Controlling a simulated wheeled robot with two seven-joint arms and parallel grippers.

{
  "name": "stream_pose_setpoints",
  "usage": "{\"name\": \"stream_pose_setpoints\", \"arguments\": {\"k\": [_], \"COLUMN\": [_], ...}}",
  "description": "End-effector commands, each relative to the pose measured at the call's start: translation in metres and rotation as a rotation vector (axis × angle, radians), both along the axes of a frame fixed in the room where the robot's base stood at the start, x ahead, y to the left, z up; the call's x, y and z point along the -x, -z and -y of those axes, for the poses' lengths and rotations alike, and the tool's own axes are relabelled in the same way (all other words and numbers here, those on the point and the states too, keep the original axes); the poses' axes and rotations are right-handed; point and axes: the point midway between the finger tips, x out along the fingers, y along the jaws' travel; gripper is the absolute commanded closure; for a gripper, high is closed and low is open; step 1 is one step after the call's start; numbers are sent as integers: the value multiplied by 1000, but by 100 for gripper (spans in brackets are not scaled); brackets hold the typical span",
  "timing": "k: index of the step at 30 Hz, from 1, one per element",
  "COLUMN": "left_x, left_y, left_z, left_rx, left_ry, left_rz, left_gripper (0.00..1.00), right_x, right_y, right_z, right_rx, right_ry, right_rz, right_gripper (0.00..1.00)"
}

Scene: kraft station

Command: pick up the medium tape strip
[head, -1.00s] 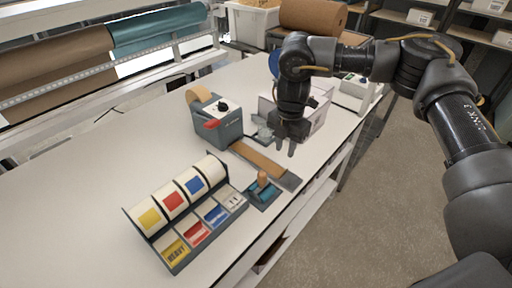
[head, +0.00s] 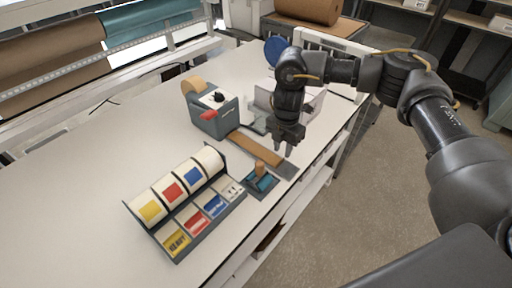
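A brown tape strip (head: 255,148) lies on a flat grey tray that runs out from the tape dispenser (head: 213,112). I cannot tell its size from other strips, as only this one shows. My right gripper (head: 283,149) points down above the outer end of the strip and tray. Its two fingers show a narrow gap with nothing visible between them. Whether it touches the strip cannot be told. My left gripper is not in view.
A label roll holder (head: 187,205) with several coloured rolls stands at the front. A small stamp (head: 260,177) on a pad is just below the tray, near the table edge. A light box (head: 309,104) is behind my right gripper. The left tabletop (head: 80,170) is clear.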

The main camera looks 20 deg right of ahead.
Motion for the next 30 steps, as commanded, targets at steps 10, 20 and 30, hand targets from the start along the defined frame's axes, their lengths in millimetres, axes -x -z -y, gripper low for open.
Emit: {"name": "stream_pose_setpoints", "arguments": {"k": [10,20,30], "left_x": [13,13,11], "left_y": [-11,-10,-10], "left_z": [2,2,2], "left_rx": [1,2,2], "left_ry": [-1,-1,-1], "left_rz": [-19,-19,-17], "left_gripper": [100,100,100], "right_x": [2,2,2], "right_y": [38,39,39], "right_z": [3,3,3], "right_rx": [0,1,1], "right_ry": [1,0,0], "right_rz": [-1,-1,-1], "right_gripper": [72,84,100]}}
